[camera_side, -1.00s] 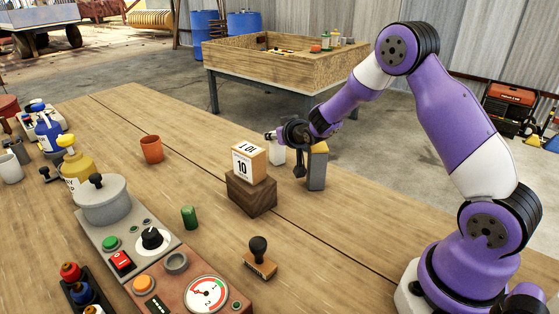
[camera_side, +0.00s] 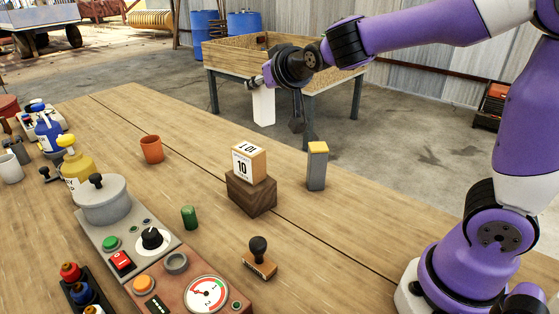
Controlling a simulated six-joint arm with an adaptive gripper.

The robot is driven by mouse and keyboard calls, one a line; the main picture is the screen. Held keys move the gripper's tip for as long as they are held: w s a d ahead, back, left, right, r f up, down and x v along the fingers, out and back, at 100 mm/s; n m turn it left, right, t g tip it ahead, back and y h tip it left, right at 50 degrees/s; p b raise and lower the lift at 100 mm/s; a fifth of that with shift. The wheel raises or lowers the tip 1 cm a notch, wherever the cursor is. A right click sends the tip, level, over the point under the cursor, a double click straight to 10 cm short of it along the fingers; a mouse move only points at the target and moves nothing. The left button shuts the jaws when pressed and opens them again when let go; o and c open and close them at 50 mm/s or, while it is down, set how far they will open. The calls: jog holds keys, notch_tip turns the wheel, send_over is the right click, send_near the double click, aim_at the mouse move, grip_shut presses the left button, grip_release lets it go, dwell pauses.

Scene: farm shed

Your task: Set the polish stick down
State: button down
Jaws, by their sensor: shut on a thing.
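The polish stick, seen as a plain white upright bar (camera_side: 263,108), hangs in the air at the upper middle of the side view. My gripper (camera_side: 262,84) is shut on its top end. The bar's lower end is clear of the table, with the far edge of the bench and the floor behind it. The dark gripper parts hide where the fingers meet the bar.
A grey block with a yellow top (camera_side: 317,168) stands on the wooden table (camera_side: 370,225), below and right of my gripper. A calendar cube on a dark wood base (camera_side: 250,185), an orange cup (camera_side: 151,149) and a stamp (camera_side: 259,260) stand nearby. Control boxes crowd the left.

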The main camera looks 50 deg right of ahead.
jog(key=s+a+r, duration=0.1)
jog(key=s+a, duration=0.2)
jog(key=s, duration=0.4)
jog(key=s+d+f+m+g+h, duration=0.9)
jog(key=s+d+f+m+g, duration=0.3)
jog(key=s+m, duration=0.25)
jog(key=shift+s+d+f, duration=0.1)
jog(key=shift+d+f, duration=0.2)
jog(key=shift+f, duration=0.8)
jog(key=shift+s+d+f, duration=0.15)
jog(key=shift+d+f, duration=0.1)
jog(key=shift+f, duration=0.8)
jog(key=shift+s+d+f, duration=0.1)
jog(key=shift+d+f, duration=0.2)
jog(key=shift+f, duration=0.8)
jog(key=shift+f, duration=0.15)
jog(key=c, duration=0.5)
grip_release()
